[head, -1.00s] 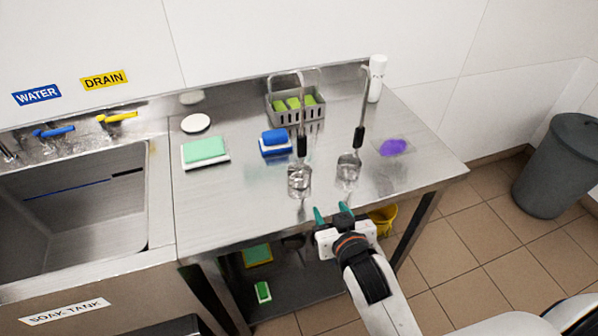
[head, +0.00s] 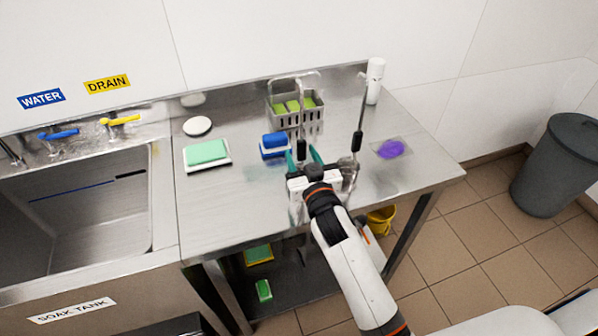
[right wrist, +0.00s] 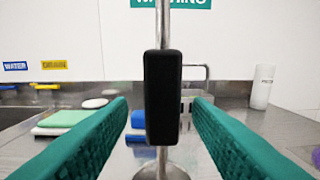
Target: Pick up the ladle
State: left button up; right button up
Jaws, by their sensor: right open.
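Two metal ladles with black grips stand upright on the steel table. The left ladle (head: 301,148) has its bowl hidden behind my right gripper; the right ladle (head: 358,140) stands just to its right, its bowl partly covered. My right gripper (head: 304,157) is open, its two teal fingers on either side of the left ladle's grip. In the right wrist view the black grip (right wrist: 162,98) stands upright between the open fingers (right wrist: 160,120), with a gap on both sides. My left gripper is not in view.
Behind stands a grey basket (head: 284,120) with green items. A blue sponge (head: 275,139), a green sponge (head: 207,152) and a white cup (head: 375,80) are around. A purple item (head: 390,149) lies right. The sink (head: 80,210) is at left.

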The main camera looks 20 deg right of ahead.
aim_at(302, 156)
jog(key=w, duration=0.3)
jog(key=shift+w+d, duration=0.1)
jog(key=shift+w, duration=0.2)
jog(key=shift+s, duration=0.1)
jog(key=shift+c, duration=0.4)
grip_shut()
